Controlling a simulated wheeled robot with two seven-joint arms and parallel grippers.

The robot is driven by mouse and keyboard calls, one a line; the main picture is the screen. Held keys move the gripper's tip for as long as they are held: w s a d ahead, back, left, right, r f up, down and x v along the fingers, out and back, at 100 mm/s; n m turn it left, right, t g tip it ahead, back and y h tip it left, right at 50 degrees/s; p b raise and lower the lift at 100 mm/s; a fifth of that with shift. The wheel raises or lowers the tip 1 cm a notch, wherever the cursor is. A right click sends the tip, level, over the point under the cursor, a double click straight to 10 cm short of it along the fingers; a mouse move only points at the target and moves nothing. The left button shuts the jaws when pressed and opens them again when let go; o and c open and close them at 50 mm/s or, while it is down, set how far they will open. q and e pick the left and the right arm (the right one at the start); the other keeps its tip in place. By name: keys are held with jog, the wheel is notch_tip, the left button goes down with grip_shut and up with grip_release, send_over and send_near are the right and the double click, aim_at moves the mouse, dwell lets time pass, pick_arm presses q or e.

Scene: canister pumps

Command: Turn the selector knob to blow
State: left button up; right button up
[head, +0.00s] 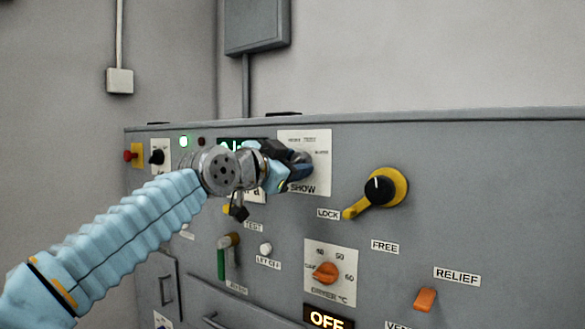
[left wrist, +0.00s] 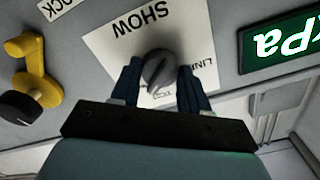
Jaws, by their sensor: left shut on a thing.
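A round grey knob (left wrist: 158,68) sits on a white plate (left wrist: 105,40) lettered SHOW. In the left wrist view the two dark fingers of my left gripper (left wrist: 157,82) stand on either side of it, shut on it. In the head view my left gripper (head: 301,165) is at the same plate (head: 318,146) and mostly hides the knob. Small words edge the plate, too blurred to read fully. I cannot read the word blow anywhere, nor tell the knob's exact setting. My right gripper is not in view.
Right of the plate is a yellow lever (head: 356,209) with a black hub, by the labels LOCK and FREE. Below are an orange dial (head: 326,272), an orange RELIEF switch (head: 426,299) and a green-handled valve (head: 221,264). My left arm covers part of the panel's left side.

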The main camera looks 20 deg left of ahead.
pick_arm(q)
jog(key=shift+f+m, duration=0.1)
jog(key=shift+m, duration=1)
jog(key=o, duration=1)
jog(key=shift+o, duration=0.2)
jog(key=b+v, duration=0.4)
jog(key=v, duration=0.9)
jog(key=shift+s, duration=0.35)
